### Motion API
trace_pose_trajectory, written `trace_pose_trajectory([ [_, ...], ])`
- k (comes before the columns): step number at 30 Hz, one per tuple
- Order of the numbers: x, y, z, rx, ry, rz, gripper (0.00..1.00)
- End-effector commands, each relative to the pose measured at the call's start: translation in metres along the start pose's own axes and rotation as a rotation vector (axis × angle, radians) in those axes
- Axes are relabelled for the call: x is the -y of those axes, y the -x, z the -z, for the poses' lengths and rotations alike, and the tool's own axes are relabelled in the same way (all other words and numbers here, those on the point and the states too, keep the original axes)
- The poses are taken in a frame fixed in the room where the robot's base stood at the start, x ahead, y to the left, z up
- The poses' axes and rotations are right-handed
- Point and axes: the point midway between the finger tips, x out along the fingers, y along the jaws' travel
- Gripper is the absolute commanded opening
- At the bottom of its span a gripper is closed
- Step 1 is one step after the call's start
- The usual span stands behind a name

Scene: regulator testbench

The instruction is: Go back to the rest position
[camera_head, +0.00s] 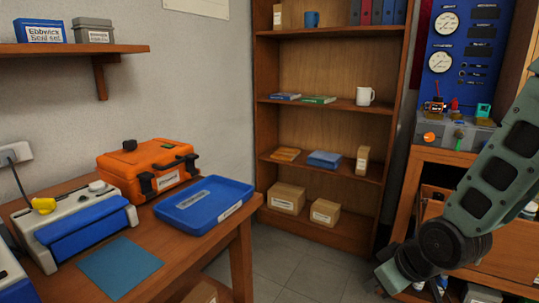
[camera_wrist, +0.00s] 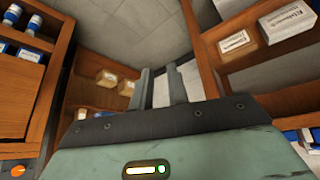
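My gripper (camera_wrist: 162,75) shows in the wrist view with its two fingers apart and nothing between them. It points at the grey floor between wooden furniture. In the head view my grey-green arm (camera_head: 495,175) reaches down from the right edge, bent at a black joint, in front of the right-hand cabinet. The arm's lower end (camera_head: 392,278) is near the bottom right; I cannot make out the fingers there.
A wooden table (camera_head: 180,262) on the left carries an orange case (camera_head: 150,165), a blue tray (camera_head: 203,205) and a device. A tall bookshelf (camera_head: 330,87) stands behind. The cabinet (camera_head: 410,195) with the blue gauge panel (camera_head: 458,45) is right. Floor (camera_head: 290,265) between is clear.

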Motion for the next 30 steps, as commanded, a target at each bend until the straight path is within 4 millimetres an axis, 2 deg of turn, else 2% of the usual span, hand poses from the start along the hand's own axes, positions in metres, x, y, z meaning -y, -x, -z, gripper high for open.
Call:
trace_pose_trajectory([
  [1, 0.027, 0.015, 0.003, 0.049, 0.032, 0.018, 0.16],
  [3, 0.057, 0.035, -0.003, 0.13, 0.051, 0.04, 0.16],
  [6, 0.093, 0.062, -0.015, 0.227, 0.075, 0.064, 0.16],
  [9, 0.121, 0.087, -0.029, 0.308, 0.095, 0.081, 0.16],
  [15, 0.165, 0.137, -0.06, 0.444, 0.138, 0.107, 0.16],
  [17, 0.173, 0.153, -0.066, 0.478, 0.148, 0.111, 0.16],
  [18, 0.17, 0.163, -0.058, 0.479, 0.139, 0.109, 0.16],
  [26, 0.168, 0.207, -0.032, 0.477, 0.138, 0.109, 0.16],
  [30, 0.167, 0.241, -0.013, 0.477, 0.137, 0.108, 0.16],
])
